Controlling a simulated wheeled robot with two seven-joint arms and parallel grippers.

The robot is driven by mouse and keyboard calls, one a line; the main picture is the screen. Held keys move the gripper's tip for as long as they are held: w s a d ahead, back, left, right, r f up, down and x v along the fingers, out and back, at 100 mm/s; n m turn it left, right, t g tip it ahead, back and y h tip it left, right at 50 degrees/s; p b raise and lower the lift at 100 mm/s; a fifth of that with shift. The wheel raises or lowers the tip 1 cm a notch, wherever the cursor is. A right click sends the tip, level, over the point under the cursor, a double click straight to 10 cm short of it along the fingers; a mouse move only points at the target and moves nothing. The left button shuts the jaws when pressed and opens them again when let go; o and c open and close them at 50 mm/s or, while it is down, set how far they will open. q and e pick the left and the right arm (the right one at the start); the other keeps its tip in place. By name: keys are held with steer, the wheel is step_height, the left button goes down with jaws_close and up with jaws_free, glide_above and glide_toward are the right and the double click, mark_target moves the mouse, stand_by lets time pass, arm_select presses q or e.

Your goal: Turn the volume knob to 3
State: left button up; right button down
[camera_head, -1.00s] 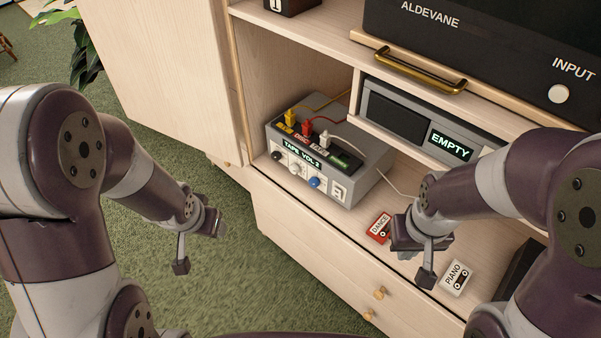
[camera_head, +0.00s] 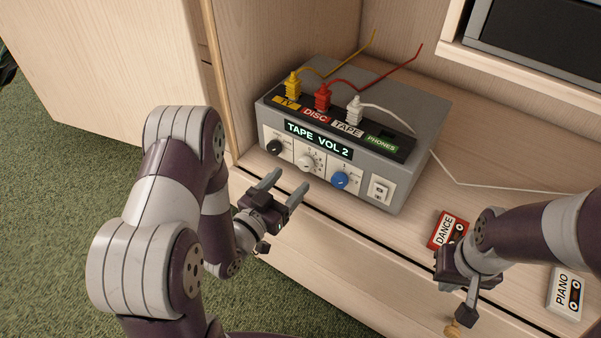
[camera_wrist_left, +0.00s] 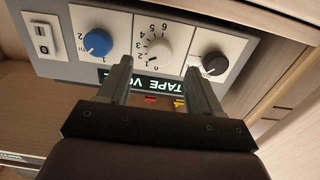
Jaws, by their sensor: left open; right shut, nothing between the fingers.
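The grey audio box (camera_head: 419,150) stands on the cabinet shelf, its display (camera_head: 318,140) reading "TAPE VOL 2". Its front has a black knob (camera_head: 274,147), a white knob (camera_head: 305,163) with a numbered scale, a blue knob (camera_head: 340,180) and a switch (camera_head: 380,190). Which is the volume knob is not legible; the white one's scale shows up to 6 in the left wrist view (camera_wrist_left: 158,52). My left gripper (camera_head: 287,186) is open and empty, just in front of the white knob, apart from it; its fingers point at the panel. My right gripper (camera_head: 467,308) is shut and empty, lower right.
Yellow (camera_head: 293,86), red (camera_head: 322,98) and white (camera_head: 354,110) plugs with cables stand on the box top. A red DANCE cassette (camera_head: 447,230) and a white PIANO cassette (camera_head: 566,292) lie on the shelf near my right arm. The cabinet's side panel (camera_head: 110,60) is at left.

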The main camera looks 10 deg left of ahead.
mark_target(303, 167)
arm_select(q)
steer(key=x, duration=0.5)
steer(key=shift+b, duration=0.4)
steer(key=c, duration=1.1)
steer(key=shift+o, duration=0.2)
steer(key=shift+m+b, duration=0.35)
steer(key=shift+m, duration=2.45)
